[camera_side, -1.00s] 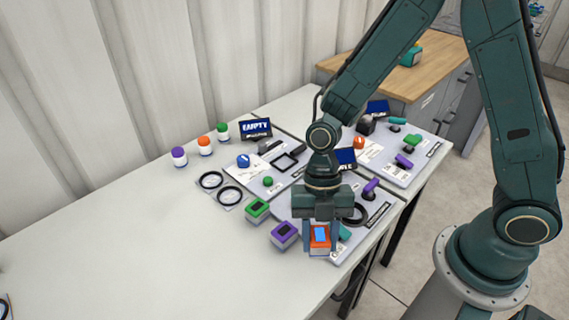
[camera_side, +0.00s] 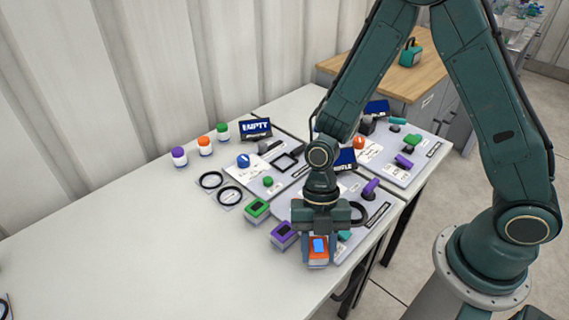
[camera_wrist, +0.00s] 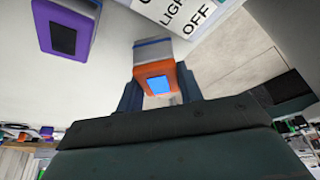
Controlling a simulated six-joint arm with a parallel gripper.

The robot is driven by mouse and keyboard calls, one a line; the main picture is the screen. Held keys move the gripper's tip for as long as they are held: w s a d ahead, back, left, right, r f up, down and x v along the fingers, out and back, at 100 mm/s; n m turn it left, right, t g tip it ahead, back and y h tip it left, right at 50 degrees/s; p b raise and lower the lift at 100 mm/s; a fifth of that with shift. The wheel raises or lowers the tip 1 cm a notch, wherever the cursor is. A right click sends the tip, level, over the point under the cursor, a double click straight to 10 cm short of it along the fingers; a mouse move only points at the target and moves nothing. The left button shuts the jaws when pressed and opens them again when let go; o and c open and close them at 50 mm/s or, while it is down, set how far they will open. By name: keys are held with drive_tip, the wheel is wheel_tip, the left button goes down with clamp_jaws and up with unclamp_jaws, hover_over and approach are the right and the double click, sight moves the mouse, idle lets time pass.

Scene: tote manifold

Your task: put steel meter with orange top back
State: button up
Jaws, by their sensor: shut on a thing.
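The steel meter with the orange top (camera_side: 318,246) has a blue screen and is between the fingers of my gripper (camera_side: 318,254), near the front edge of the table. My gripper is shut on it from above. In the wrist view the orange top and grey body of the meter (camera_wrist: 155,72) show between the two fingers (camera_wrist: 158,92). I cannot tell whether its base touches the table. A meter with a purple top (camera_side: 284,235) stands just left of it, and one with a green top (camera_side: 257,209) stands farther back.
A grey panel (camera_side: 383,216) with a black ring and purple handle lies to the right. Orange, green and purple capped jars (camera_side: 205,145) stand at the back. Two black rings (camera_side: 230,195) lie mid-table.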

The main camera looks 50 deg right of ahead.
drive_tip(key=shift+f, duration=0.6)
drive_tip(key=o, duration=1.1)
drive_tip(key=shift+r, duration=0.1)
drive_tip(key=shift+w+r, duration=0.1)
drive_tip(key=shift+r, duration=0.6)
drive_tip(key=v, duration=1.1)
drive_tip(key=shift+d+r, duration=0.15)
drive_tip(key=shift+r, duration=0.15)
drive_tip(key=shift+r, duration=0.1)
